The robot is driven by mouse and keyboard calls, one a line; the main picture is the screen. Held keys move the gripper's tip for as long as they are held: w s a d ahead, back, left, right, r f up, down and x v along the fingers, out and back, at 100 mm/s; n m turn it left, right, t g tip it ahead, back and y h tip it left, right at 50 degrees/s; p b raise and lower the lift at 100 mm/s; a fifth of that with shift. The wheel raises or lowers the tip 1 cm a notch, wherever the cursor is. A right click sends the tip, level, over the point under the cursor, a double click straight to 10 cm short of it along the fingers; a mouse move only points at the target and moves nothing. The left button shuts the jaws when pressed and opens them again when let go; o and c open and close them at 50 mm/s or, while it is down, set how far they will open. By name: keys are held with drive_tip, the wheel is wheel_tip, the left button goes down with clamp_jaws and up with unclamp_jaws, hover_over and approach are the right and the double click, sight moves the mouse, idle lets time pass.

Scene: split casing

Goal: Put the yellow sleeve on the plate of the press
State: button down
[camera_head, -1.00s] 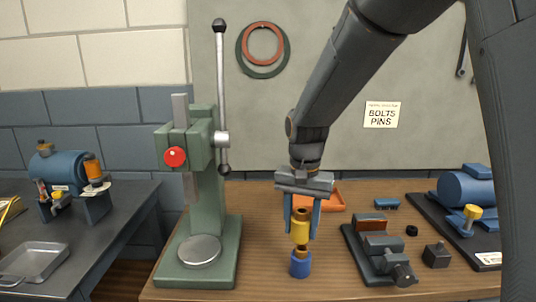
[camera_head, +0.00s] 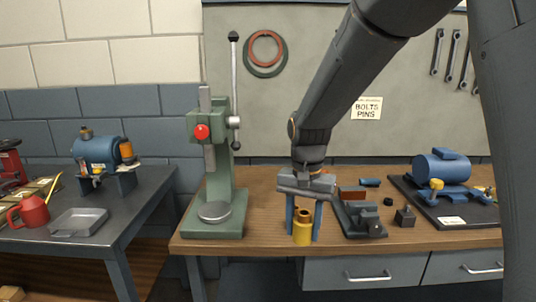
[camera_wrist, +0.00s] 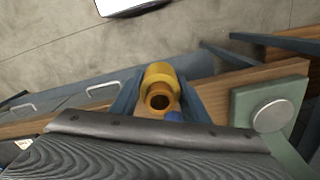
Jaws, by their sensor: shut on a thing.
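The yellow sleeve (camera_head: 302,234) is upright between the blue fingers of my gripper (camera_head: 303,222), which is shut on it. It shows at the bench's front edge, with a copper-brown ring at its top. In the wrist view the sleeve (camera_wrist: 158,75) sits between the fingers, its brown hollow end (camera_wrist: 160,99) facing the camera. A bit of blue (camera_wrist: 173,117) shows beside that end. The green press (camera_head: 217,165) stands to the left, its round grey plate (camera_head: 214,211) bare. The plate also shows at the right of the wrist view (camera_wrist: 272,115).
A grey vise-like fixture (camera_head: 358,216) and a small dark block (camera_head: 405,216) lie right of my gripper. A blue motor (camera_head: 440,166) stands on a dark mat farther right. The press lever (camera_head: 235,90) rises beside its column. Bench between press and gripper is clear.

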drive_tip(key=shift+s+d+f, duration=0.1)
drive_tip(key=shift+s+f, duration=0.1)
drive_tip(key=shift+s, duration=0.05)
drive_tip(key=w+d+f+n, duration=0.2)
drive_tip(key=d+f, duration=0.3)
drive_tip(key=f, duration=0.4)
drive_tip(key=w+d+f+n, duration=0.1)
drive_tip(key=d+f+n, duration=0.1)
drive_tip(key=d+f, duration=0.45)
drive_tip(key=s+f, duration=0.4)
drive_tip(key=f, duration=0.4)
drive_tip(key=shift+s+a+f, duration=0.25)
drive_tip(key=shift+s+a, duration=0.1)
drive_tip(key=shift+a, duration=0.1)
drive_tip(key=shift+a, duration=0.1)
